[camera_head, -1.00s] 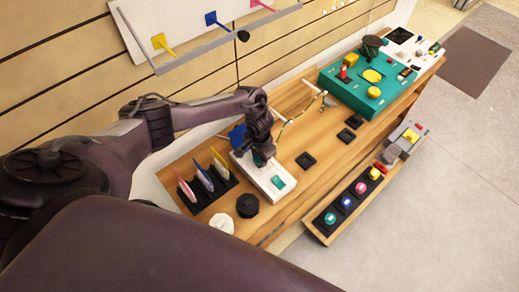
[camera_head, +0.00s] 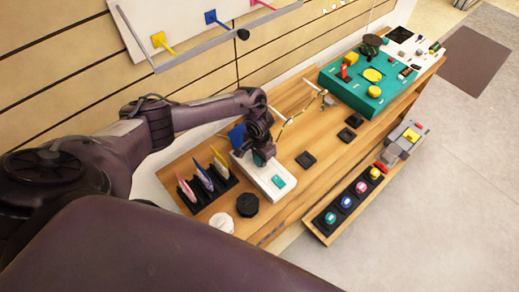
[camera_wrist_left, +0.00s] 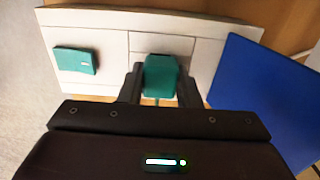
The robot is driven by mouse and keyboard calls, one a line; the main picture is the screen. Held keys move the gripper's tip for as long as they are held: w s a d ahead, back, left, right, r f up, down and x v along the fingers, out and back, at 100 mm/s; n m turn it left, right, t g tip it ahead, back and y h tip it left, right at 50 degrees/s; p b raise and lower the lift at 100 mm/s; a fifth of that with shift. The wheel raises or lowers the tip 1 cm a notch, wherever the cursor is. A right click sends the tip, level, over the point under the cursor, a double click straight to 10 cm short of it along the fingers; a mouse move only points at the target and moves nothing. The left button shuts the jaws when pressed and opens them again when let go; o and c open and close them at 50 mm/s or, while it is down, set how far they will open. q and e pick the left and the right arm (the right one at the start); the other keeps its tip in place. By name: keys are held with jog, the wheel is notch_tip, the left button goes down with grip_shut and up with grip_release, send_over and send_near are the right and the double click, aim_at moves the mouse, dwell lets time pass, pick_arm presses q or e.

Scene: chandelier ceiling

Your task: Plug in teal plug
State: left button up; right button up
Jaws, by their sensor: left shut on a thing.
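My left gripper (camera_wrist_left: 160,88) is shut on the teal plug (camera_wrist_left: 160,77), which sits between its two dark fingers in the left wrist view. The plug is at the white panel box (camera_wrist_left: 115,45); I cannot tell whether it is seated in it. A second teal piece (camera_wrist_left: 75,61) lies on the left part of the box. In the head view the left gripper (camera_head: 261,158) is over the white box (camera_head: 268,187), and the teal piece (camera_head: 279,182) shows at the box's near end. The plug's lower part is hidden by the gripper. The right gripper is not in view.
A blue panel (camera_wrist_left: 270,95) stands right beside the box. A tray with colored buttons (camera_head: 347,206) juts out in front.

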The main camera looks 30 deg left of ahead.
pick_arm(q)
jog(key=shift+f+b, duration=0.35)
jog(key=shift+f, duration=0.15)
dwell(0.3)
jog(key=o, duration=1.1)
jog(key=shift+c, duration=0.4)
jog(key=shift+c, duration=0.7)
